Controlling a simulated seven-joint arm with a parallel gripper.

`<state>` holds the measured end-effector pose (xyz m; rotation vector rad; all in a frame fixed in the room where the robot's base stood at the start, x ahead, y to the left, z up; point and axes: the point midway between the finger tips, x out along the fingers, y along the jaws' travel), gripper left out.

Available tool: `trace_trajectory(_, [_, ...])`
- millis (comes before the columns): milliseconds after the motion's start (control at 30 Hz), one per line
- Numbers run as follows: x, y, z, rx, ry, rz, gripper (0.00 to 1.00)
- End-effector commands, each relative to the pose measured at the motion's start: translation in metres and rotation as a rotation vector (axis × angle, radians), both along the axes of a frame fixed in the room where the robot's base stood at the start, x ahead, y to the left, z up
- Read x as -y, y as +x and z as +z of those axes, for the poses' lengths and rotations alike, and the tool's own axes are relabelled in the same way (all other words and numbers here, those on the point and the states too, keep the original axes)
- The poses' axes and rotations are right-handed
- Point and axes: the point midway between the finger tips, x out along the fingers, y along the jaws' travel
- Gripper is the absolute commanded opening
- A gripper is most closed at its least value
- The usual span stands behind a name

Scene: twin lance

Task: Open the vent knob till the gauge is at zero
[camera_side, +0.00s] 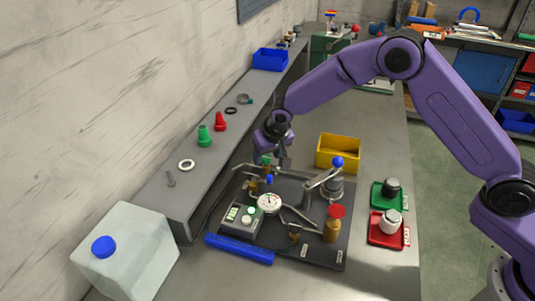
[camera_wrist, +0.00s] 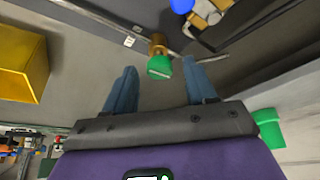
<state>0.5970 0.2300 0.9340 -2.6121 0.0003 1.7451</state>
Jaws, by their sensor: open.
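A green knob (camera_side: 266,159) tops a brass fitting at the back of the dark base plate (camera_side: 325,250). In the wrist view the green knob (camera_wrist: 159,67) appears between and just beyond my open fingers. My gripper (camera_side: 281,161) is at the knob's right in the side view, its fingers (camera_wrist: 159,75) apart and empty. The gap to the knob cannot be judged exactly. A red knob (camera_side: 336,211) sits on a brass body at the front right of the plate. The labels are too small to read, so which is the vent knob is unclear. The white gauge (camera_side: 268,203) stands mid-plate; its reading is illegible.
Metal pipes and blue-ended levers (camera_side: 337,162) crowd the plate. A yellow bin (camera_side: 338,152) stands behind it. Green (camera_side: 376,195) and red (camera_side: 374,236) trays hold fittings at right. A blue bar (camera_side: 240,249) lies in front. A raised shelf (camera_side: 190,195) runs along the wall.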

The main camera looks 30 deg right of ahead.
Motion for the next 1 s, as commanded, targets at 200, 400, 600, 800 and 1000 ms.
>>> trace_trajectory(200, [0.0001, 0.0000, 0.0003, 0.000, 0.000, 0.000, 0.27])
trace_trajectory(400, [0.0000, -0.0002, 0.0004, 0.000, 0.000, 0.001, 0.01])
trace_trajectory(600, [0.0003, -0.0003, 0.0004, 0.000, 0.000, 0.023, 0.01])
trace_trajectory(800, [0.0015, -0.0003, 0.0006, 0.000, 0.000, 0.099, 0.01])
trace_trajectory(1000, [0.0030, 0.0004, 0.0007, 0.000, 0.001, 0.223, 0.01])
